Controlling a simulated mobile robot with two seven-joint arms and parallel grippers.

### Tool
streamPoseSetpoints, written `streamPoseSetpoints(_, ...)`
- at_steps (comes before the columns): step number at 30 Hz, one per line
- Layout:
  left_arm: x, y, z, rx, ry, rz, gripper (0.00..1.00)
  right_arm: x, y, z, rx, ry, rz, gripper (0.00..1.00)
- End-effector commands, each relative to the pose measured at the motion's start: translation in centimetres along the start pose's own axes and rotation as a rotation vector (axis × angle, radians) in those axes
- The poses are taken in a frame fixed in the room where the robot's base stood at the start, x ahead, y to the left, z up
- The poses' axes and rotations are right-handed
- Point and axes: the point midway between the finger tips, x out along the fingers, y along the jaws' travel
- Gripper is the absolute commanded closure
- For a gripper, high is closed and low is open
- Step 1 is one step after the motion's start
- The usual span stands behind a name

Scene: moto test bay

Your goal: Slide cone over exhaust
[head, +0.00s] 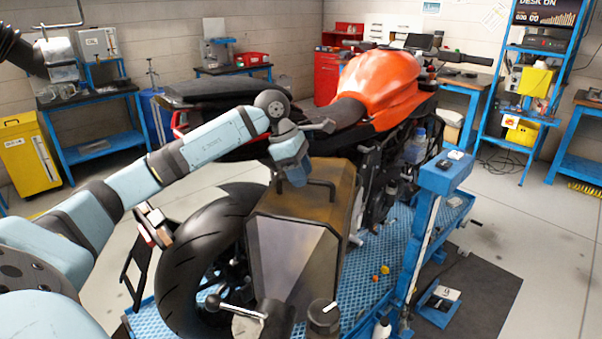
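My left arm reaches in from the left over the motorcycle's rear wheel. Its gripper (293,172) points down at the top of a large brown and grey tapered box (330,215) beside the rear wheel, close to the box's black top handle (322,187). I cannot tell whether the gripper touches the handle or is open or shut. No part is clearly recognisable as the cone; a black hose (15,50) with a shiny metallic end (60,55) hangs at the upper left. The exhaust cannot be made out. My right gripper is out of view.
The orange motorcycle (380,85) stands on a blue perforated platform (345,312). A blue post (440,180) rises at its right. Blue benches, a yellow cabinet (28,155) and a blue shelf rack (505,90) line the walls.

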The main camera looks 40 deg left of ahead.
Motion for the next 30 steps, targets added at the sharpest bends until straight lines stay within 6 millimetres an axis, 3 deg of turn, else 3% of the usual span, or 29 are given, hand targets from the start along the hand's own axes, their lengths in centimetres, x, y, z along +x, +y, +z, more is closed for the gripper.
streamPoseSetpoints(8,-1.0,0.0,0.0,0.001,0.001,-0.001,0.58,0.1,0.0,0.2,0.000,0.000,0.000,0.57)
streamPoseSetpoints(21,-10.3,0.1,-0.1,0.000,-0.002,0.002,0.58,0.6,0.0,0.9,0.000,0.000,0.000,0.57)
streamPoseSetpoints(30,-13.6,0.1,-0.1,-0.001,-0.001,0.000,0.58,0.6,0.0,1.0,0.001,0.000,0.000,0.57)
